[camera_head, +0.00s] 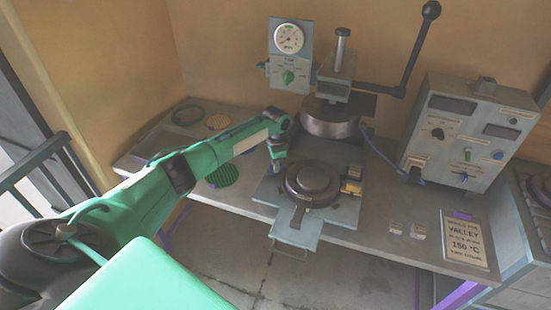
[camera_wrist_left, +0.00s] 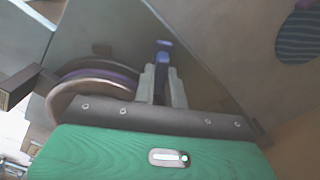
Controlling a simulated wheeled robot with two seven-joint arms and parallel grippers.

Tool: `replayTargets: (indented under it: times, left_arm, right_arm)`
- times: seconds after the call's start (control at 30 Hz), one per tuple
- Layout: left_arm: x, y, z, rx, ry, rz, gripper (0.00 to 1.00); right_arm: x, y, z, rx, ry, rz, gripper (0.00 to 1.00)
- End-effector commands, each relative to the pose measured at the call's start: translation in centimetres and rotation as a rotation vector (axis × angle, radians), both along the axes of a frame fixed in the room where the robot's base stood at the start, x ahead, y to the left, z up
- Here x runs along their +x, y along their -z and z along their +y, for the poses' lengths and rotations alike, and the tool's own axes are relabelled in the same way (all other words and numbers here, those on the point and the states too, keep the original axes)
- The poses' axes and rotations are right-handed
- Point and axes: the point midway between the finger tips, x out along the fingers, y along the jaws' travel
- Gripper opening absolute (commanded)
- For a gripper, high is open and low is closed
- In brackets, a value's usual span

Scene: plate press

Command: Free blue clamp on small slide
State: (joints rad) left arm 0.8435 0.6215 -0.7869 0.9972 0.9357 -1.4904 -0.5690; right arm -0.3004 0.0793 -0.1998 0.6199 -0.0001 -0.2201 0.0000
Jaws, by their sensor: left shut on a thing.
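My left gripper (camera_head: 277,166) reaches in from the left and points down at the left side of the round dark lower plate (camera_head: 312,184). In the left wrist view my left gripper (camera_wrist_left: 163,80) is shut on the blue clamp (camera_wrist_left: 163,52), a narrow upright blue piece between the fingertips. The clamp's lower part is hidden by the fingers, and I cannot tell whether it still touches the slide. The grey slide (camera_head: 297,231) under the lower plate sticks out toward the front. My right gripper is not in view.
The press head (camera_head: 330,118) with its long lever (camera_head: 412,55) stands behind the lower plate. A control box (camera_head: 470,130) is at the right. A green ribbed disc (camera_head: 223,175) lies left of the slide. A yellow part (camera_head: 351,188) sits right of the plate.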

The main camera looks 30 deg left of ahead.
Motion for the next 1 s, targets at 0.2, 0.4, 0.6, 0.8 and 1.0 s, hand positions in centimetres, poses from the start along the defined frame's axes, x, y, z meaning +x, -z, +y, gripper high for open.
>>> replayTargets:
  times: [0.2,0.4,0.6,0.8,1.0]
  left_arm:
    - [-0.1,-0.4,-0.1,-0.002,-0.207,0.003,0.00]
    - [-0.1,-0.4,-0.1,-0.001,-0.397,0.003,0.00]
    - [0.0,-0.4,-0.1,-0.001,-0.585,0.001,0.00]
    - [0.0,-0.3,-0.1,0.000,-0.749,0.002,0.00]
    - [0.0,-0.2,0.0,0.001,-0.874,0.000,0.00]
  right_arm:
    - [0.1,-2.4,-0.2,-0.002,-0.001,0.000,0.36]
    - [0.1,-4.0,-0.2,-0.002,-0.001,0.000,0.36]
    - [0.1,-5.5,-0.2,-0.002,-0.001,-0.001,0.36]
    - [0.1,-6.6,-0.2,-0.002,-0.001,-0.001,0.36]
    - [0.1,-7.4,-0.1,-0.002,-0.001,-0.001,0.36]
